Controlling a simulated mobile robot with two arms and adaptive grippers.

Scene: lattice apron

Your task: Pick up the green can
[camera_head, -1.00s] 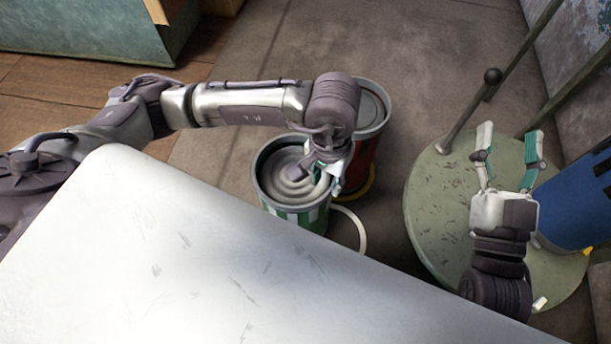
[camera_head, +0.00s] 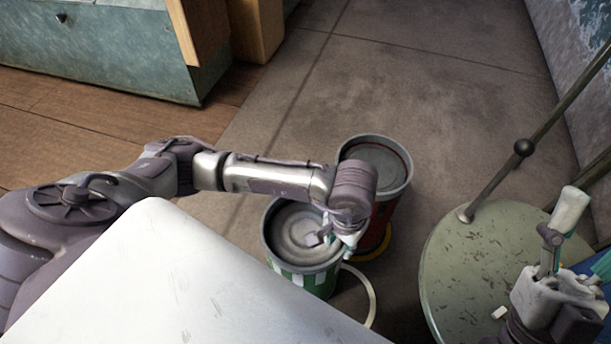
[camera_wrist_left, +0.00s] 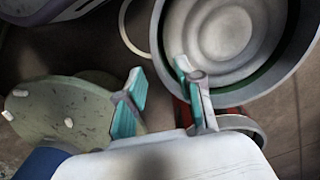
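The green can (camera_head: 303,283) stands on the floor just past the white surface, with a grey ringed lid and green-and-white sides. Its lid and rim also show in the left wrist view (camera_wrist_left: 222,40). My left gripper (camera_head: 338,240) is over the can's right rim in the head view. In the left wrist view its teal-padded fingers (camera_wrist_left: 160,92) are apart, one overlapping the lid and one outside the rim. Whether they touch the can I cannot tell. My right gripper (camera_head: 582,235) is at the right edge, its fingers apart, away from the can.
A red can (camera_head: 385,160) stands close behind the green can. A pale hose or loop (camera_head: 366,290) lies beside it. A round green plate (camera_head: 465,270) with a pole (camera_head: 497,180) is to the right. The white surface (camera_head: 170,275) fills the front.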

